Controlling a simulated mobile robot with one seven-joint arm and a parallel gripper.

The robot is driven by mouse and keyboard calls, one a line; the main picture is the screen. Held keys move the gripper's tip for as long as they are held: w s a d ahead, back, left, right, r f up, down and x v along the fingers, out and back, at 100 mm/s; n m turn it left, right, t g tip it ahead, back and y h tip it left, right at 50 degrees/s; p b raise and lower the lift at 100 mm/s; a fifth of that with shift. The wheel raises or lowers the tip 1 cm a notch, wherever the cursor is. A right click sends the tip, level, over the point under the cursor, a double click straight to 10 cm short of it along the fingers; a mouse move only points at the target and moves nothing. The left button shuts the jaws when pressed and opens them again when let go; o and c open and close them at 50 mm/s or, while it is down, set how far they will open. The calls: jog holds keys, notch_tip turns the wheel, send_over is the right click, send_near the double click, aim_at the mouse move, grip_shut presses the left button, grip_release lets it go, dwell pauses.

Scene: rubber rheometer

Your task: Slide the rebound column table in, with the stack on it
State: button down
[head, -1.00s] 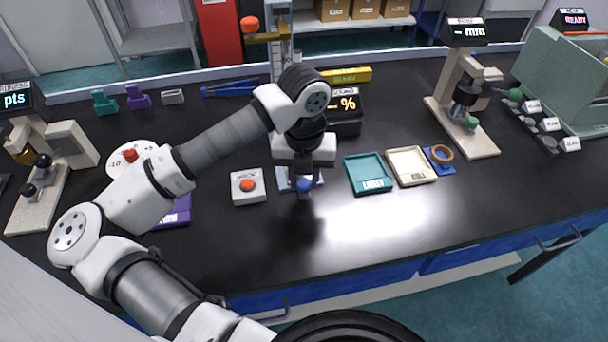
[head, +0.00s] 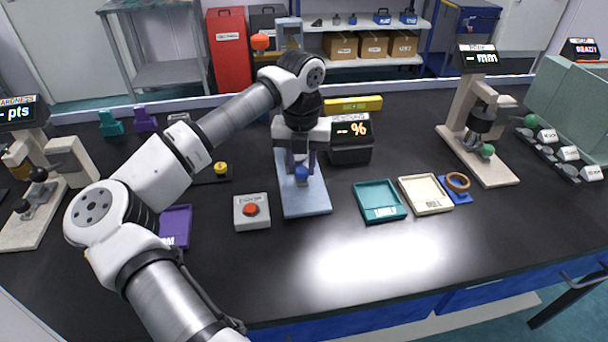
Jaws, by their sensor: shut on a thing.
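The rebound column has a pale blue base (head: 305,205), a tall post (head: 289,35) behind my arm, and an orange knob (head: 260,42) at the top left. A blue knob (head: 301,174) sits over the rear half of the base, seemingly the handle of the column table. My gripper (head: 301,163) points down and is shut on this knob. The table itself and the stack on it are hidden behind my gripper and wrist. The front part of the base is bare.
A grey box with a red button (head: 251,211) stands left of the base. A black "-- %" display (head: 350,140) stands right behind it. A teal tray (head: 379,201) and a cream tray (head: 425,194) lie to the right. The front bench is clear.

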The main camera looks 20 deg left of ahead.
aim_at(301, 167)
jog(key=shift+w+a+r, duration=0.1)
jog(key=shift+w, duration=0.05)
jog(key=c, duration=1.1)
grip_release()
jog(key=shift+w, duration=0.1)
notch_tip(301, 167, up, 14)
jog(key=b, duration=0.1)
jog(key=shift+b, duration=0.35)
